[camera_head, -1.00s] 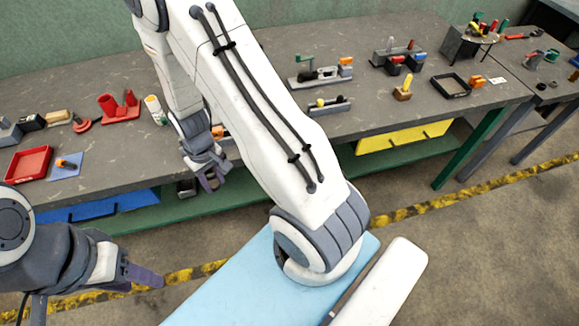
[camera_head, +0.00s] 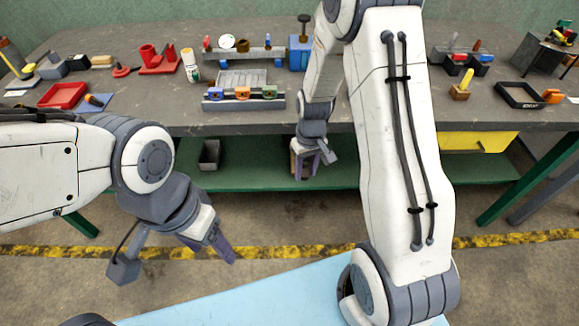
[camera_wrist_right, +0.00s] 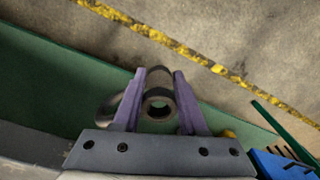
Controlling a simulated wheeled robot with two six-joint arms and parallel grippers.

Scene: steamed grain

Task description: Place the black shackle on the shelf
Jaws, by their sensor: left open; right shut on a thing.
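The dark grey-black shackle (camera_wrist_right: 158,100) is between the purple fingers of my right gripper (camera_wrist_right: 160,82) in the right wrist view. Its round eye faces the camera, and part of a curved loop shows left of the fingers. In the head view my right gripper (camera_head: 305,170) hangs in front of the bench edge, over the green lower shelf (camera_head: 250,178); the shackle is not clearly visible there. The shelf also shows in the wrist view (camera_wrist_right: 40,75), below the gripper. My left gripper (camera_head: 220,246) is open and empty, over the floor, apart from the bench.
The grey benchtop (camera_head: 340,112) above the shelf holds several tools and a red tray (camera_head: 62,95). A grey bin (camera_head: 209,155) stands on the shelf, left of my right gripper. A yellow bin (camera_head: 480,141) hangs under the bench at right. Shelf surface between the bins looks clear.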

